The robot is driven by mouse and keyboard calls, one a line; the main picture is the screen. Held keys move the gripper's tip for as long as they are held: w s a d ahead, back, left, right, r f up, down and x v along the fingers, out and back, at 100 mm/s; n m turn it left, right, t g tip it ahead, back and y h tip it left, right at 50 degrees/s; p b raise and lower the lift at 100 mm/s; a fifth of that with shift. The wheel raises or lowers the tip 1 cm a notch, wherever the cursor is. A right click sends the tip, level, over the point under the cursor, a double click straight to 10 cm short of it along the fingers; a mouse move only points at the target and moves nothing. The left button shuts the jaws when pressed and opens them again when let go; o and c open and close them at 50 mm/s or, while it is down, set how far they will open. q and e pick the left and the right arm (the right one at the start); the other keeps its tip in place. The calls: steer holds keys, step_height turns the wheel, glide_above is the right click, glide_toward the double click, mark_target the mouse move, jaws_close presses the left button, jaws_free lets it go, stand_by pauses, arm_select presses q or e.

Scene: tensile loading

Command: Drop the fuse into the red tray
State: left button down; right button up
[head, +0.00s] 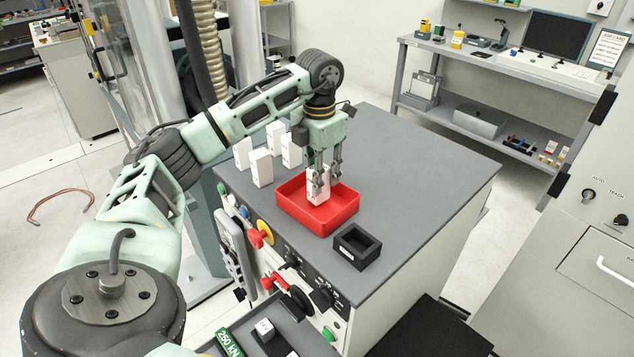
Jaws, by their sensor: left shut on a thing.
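The red tray (333,221) sits on the grey top of the cabinet, near its left side. My left arm reaches in from the left, and my left gripper (323,182) points down over the tray. It is shut on a white block-shaped fuse (318,196), held upright within the tray's outline. I cannot tell whether the fuse's lower end touches the tray floor. The fingers hide part of the fuse. My right gripper is not in view.
Several white blocks, one of them here (261,168), stand behind and left of the tray. A small black open box (357,246) is in front. The cabinet top (420,170) is clear to the right. Knobs and a red handle (280,284) are on the cabinet front.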

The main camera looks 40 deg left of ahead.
arm_select(q)
steer(key=c, duration=1.7)
jaws_free()
steer(key=o, duration=0.4)
steer(key=shift+r, duration=0.1)
step_height(320, 180, up, 12)
steer(key=shift+f, duration=0.1)
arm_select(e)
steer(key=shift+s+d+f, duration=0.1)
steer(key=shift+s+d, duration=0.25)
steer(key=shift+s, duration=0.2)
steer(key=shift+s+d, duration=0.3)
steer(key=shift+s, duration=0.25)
